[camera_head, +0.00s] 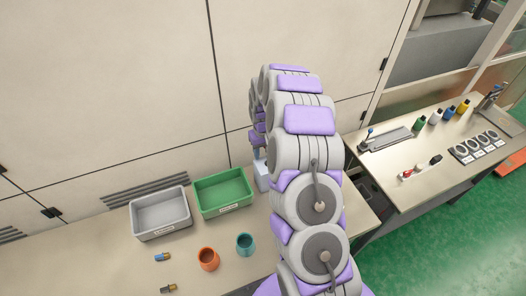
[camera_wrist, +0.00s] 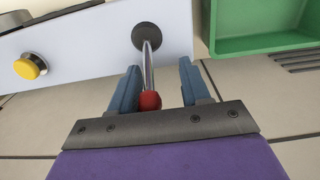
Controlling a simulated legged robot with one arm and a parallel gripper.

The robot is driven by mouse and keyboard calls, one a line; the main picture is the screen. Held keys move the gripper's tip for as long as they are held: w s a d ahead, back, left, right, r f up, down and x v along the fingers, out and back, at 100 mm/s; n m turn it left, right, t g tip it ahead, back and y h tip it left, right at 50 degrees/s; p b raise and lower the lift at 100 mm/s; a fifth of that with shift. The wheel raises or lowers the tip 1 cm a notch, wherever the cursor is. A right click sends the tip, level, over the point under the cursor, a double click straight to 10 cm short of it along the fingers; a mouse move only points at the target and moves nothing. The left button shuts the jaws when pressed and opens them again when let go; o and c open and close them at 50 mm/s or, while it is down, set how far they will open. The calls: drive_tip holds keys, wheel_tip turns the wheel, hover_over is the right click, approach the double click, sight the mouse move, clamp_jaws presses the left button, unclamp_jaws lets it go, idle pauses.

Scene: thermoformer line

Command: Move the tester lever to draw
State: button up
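The tester is a white box (camera_wrist: 85,45) in the wrist view; in the head view a part of the white box (camera_head: 262,178) shows beside my arm. Its lever (camera_wrist: 149,62) is a thin metal rod from a dark round base, ending in a red ball knob (camera_wrist: 150,101). My gripper (camera_wrist: 158,66) is open, with its blue fingers on either side of the lever. The knob is near the left finger; I cannot tell whether they touch. My arm hides most of the tester in the head view, including the lever.
A yellow button (camera_wrist: 30,66) sits on the white box. A green bin (camera_head: 222,192) and a grey bin (camera_head: 160,212) stand left of it. Orange (camera_head: 208,260) and teal (camera_head: 245,245) cups stand in front. A second bench (camera_head: 415,185) is at right.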

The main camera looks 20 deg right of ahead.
drive_tip(key=shift+d, duration=0.55)
drive_tip(key=shift+d+f, duration=0.1)
drive_tip(key=shift+d, duration=0.15)
drive_tip(key=shift+c, duration=1.1)
drive_tip(key=shift+a, duration=0.5)
drive_tip(key=c, duration=0.5)
drive_tip(key=shift+d, duration=0.15)
clamp_jaws()
